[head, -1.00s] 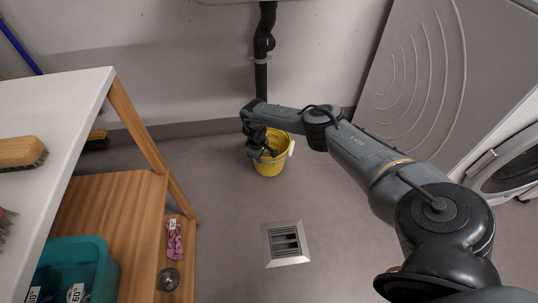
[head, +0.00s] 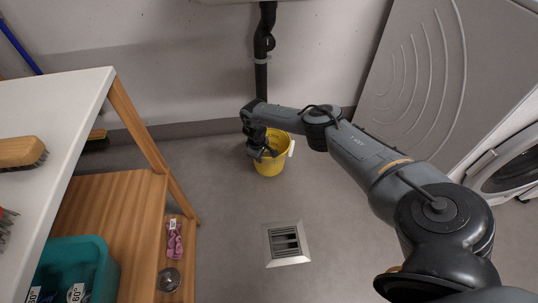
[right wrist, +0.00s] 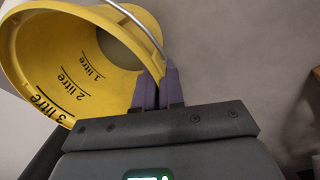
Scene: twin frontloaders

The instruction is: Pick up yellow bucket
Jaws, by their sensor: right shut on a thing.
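The yellow bucket (head: 270,162) stands on the grey floor below the black drain pipe in the head view. In the right wrist view the bucket (right wrist: 75,50) fills the upper left, with black litre marks inside and a thin metal handle over its mouth. My right gripper (head: 262,153) is at the bucket's left rim. In the right wrist view its purple fingers (right wrist: 158,88) are shut on the rim, close to the handle. My left gripper is not in view.
A white-topped wooden bench (head: 100,85) with a brush (head: 20,152) and a teal crate (head: 105,265) stands at the left. A floor drain (head: 286,243) lies in front of the bucket. A washing machine (head: 510,165) is at the right. The floor around the bucket is clear.

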